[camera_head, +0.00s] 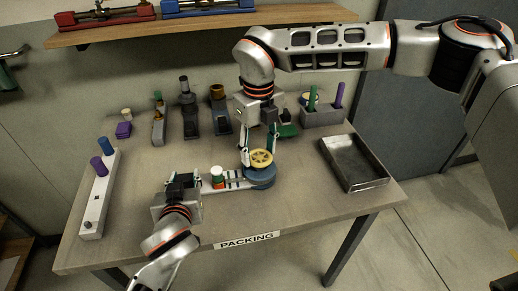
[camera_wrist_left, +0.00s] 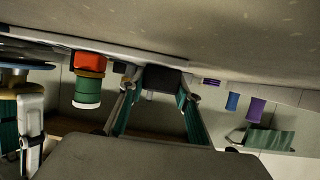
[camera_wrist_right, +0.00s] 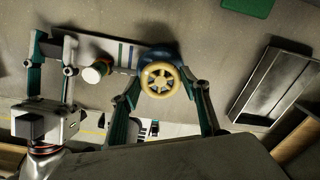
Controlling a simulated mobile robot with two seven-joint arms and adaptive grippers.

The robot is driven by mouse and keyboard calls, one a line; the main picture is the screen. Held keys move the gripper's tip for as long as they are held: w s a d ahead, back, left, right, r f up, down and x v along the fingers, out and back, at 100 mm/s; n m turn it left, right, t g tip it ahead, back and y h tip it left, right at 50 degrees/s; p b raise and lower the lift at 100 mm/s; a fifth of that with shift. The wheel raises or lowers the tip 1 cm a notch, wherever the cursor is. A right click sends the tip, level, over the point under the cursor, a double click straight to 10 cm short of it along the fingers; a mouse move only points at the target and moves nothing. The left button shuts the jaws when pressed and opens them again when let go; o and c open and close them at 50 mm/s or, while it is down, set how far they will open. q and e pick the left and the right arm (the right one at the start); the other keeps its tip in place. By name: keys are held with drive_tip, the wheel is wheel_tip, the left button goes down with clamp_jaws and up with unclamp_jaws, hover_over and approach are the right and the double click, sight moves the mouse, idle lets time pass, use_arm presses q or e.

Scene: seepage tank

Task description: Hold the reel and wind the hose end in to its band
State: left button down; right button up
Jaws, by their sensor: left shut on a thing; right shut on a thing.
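The reel is a blue round body (camera_head: 262,178) with a yellow spoked wheel (camera_head: 261,157) on top. My right gripper (camera_wrist_right: 162,92) points down with its fingers on either side of the yellow wheel (camera_wrist_right: 160,79), shut on it. A pale bar (camera_head: 238,184) with green and dark stripes runs left from the reel. A short red, white and green cylinder (camera_head: 217,178), apparently the hose end, stands by the bar left of the stripes; it also shows in the left wrist view (camera_wrist_left: 88,82). My left gripper (camera_wrist_left: 160,88) is shut on a dark block (camera_wrist_left: 160,78) at the bar's left end.
An open metal tray (camera_head: 352,165) lies at the right of the table (camera_head: 300,205). Several holders and a block with green and purple pegs (camera_head: 322,115) line the back. The front right of the table is clear.

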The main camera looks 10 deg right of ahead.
sight(258, 156)
drive_tip(key=n, duration=0.5)
drive_tip(key=shift+s+n, duration=0.1)
drive_tip(key=shift+n, duration=0.2)
drive_tip(key=n, duration=0.5)
drive_tip(key=shift+s+a, duration=0.1)
drive_tip(key=shift+n, duration=0.4)
drive_tip(key=o, duration=1.1)
wheel_tip(258, 156, up, 12)
